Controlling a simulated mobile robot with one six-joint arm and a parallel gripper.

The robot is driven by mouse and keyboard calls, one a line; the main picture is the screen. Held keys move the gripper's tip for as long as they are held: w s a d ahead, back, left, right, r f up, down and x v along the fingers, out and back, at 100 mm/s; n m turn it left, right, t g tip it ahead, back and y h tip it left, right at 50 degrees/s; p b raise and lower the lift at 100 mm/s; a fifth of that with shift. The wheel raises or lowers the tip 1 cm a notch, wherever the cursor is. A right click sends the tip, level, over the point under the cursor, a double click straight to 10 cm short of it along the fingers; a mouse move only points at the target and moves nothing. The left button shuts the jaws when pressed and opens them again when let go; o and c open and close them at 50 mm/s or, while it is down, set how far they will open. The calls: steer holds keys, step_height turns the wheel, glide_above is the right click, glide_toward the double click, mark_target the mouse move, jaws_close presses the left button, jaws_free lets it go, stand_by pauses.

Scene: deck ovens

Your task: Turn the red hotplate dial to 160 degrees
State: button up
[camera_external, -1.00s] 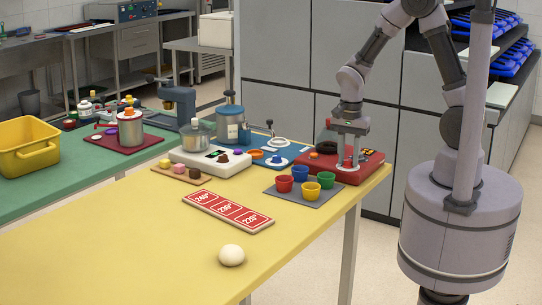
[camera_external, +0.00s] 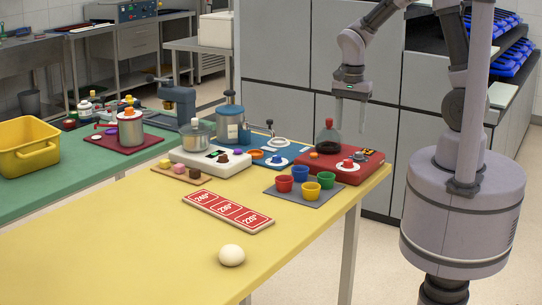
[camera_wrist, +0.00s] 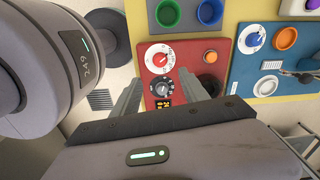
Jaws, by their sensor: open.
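The red hotplate (camera_external: 372,170) sits at the right end of the yellow table. Its red dial (camera_external: 347,163) has a white scale disc and also shows in the wrist view (camera_wrist: 159,57). The scale figures are too small to read. A darker grey knob (camera_wrist: 162,86) lies beside it, nearer the jaws in the wrist view. A small display (camera_wrist: 164,103) glows, its digits unclear. My gripper (camera_external: 351,116) is open and empty, pointing down above the hotplate, apart from the dial. In the wrist view its fingers (camera_wrist: 163,92) straddle the grey knob's image.
A dark round flask (camera_external: 328,138) stands on the hotplate's left part. Colored cups (camera_external: 302,184) stand on a grey mat in front. A blue device (camera_external: 285,158) is to the left.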

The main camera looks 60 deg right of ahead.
step_height(320, 180, up, 7)
steer(key=p, duration=0.1)
steer(key=shift+f+p, duration=0.15)
steer(key=shift+p, duration=0.25)
steer(key=s+a+r+n+t+y+b, duration=0.1)
steer(key=s+a+r+n+t, duration=0.1)
steer(key=s+n, duration=0.4)
steer(key=s+a+r+n+t+y+b, duration=0.1)
steer(key=s+a+r+n+t, duration=0.2)
steer(key=s+r+n, duration=0.2)
steer(key=shift+s+r+n+t, duration=0.4)
steer(key=shift+s+r, duration=0.05)
steer(key=shift+r, duration=0.15)
stand_by(1.7)
